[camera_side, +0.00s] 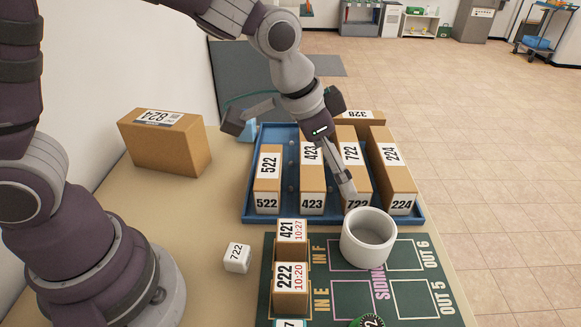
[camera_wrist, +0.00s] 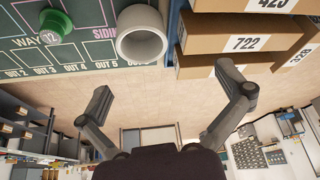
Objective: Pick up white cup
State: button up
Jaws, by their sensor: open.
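The white cup (camera_side: 368,239) stands upright and empty on the green marked mat (camera_side: 335,300), near its back edge beside the blue tray. In the wrist view the cup (camera_wrist: 141,44) is at the top, ahead of my gripper and a little left of centre. My gripper (camera_side: 350,192) is above the tray's front, behind the cup in the side view, and appears apart from it. In the wrist view my gripper (camera_wrist: 168,97) has its two fingers spread wide with nothing between them.
The blue tray (camera_side: 423,210) holds several labelled boxes, including box 722 (camera_side: 353,155) and box 224 (camera_side: 391,170). Boxes 421 (camera_side: 291,237) and 222 (camera_side: 290,288) stand on the mat. A small 722 cube (camera_side: 236,258) and box 824 (camera_side: 165,143) are on the table. A green piece (camera_wrist: 55,25) is left of the cup.

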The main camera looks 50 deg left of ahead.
jog(key=m, duration=0.1)
send_near(370, 237)
jog(key=x, duration=0.5)
jog(key=d+x, duration=0.1)
jog(key=x, duration=0.1)
jog(key=shift+s+d+f, duration=0.1)
jog(key=shift+s+f, duration=0.15)
jog(key=shift+g, duration=0.3)
jog(key=c, duration=0.7)
